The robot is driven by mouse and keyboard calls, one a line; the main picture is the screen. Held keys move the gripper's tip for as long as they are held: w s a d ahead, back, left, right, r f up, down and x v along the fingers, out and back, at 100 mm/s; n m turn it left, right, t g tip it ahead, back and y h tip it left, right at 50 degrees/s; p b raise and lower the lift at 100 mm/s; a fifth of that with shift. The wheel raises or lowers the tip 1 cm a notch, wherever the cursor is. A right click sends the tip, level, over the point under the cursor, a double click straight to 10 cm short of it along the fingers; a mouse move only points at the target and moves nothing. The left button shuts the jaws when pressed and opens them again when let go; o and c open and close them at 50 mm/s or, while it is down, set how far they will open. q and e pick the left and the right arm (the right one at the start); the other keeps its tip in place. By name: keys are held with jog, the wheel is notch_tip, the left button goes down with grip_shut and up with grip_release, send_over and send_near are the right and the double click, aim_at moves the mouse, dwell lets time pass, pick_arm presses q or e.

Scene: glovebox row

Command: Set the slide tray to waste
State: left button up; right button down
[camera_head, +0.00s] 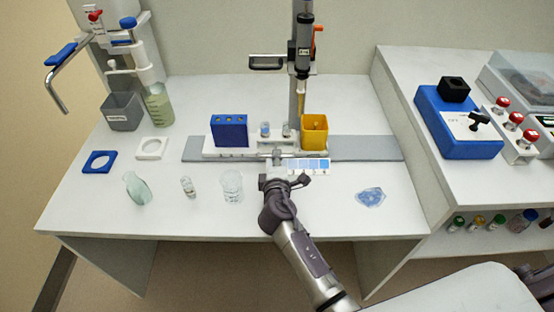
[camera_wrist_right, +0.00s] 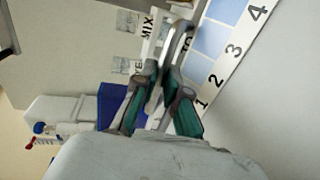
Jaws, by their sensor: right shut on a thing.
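The slide tray (camera_head: 215,154) is a white carriage on a flat grey rail (camera_head: 365,149) in the middle of the bench. It carries a blue block (camera_head: 229,130) at its left, small clear vials in the middle and a yellow cup (camera_head: 314,130) at its right. The yellow cup stands close to the dispenser's tip. My right gripper (camera_head: 276,178) is at the tray's front and is shut on its handle. In the right wrist view the gripper (camera_wrist_right: 168,75) closes around a grey handle (camera_wrist_right: 181,38). My left gripper is not in view.
A dispenser column (camera_head: 303,50) rises behind the tray. A blue-squared number strip (camera_head: 308,166) lies right of the handle. A glass flask (camera_head: 137,188), a small vial (camera_head: 188,187) and a beaker (camera_head: 232,187) stand front left. A blue crumpled piece (camera_head: 370,197) lies front right.

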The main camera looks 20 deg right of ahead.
jog(key=c, duration=1.5)
grip_release()
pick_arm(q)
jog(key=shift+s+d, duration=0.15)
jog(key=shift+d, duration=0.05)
pick_arm(e)
jog(key=v, duration=1.2)
jog(key=shift+a, duration=0.1)
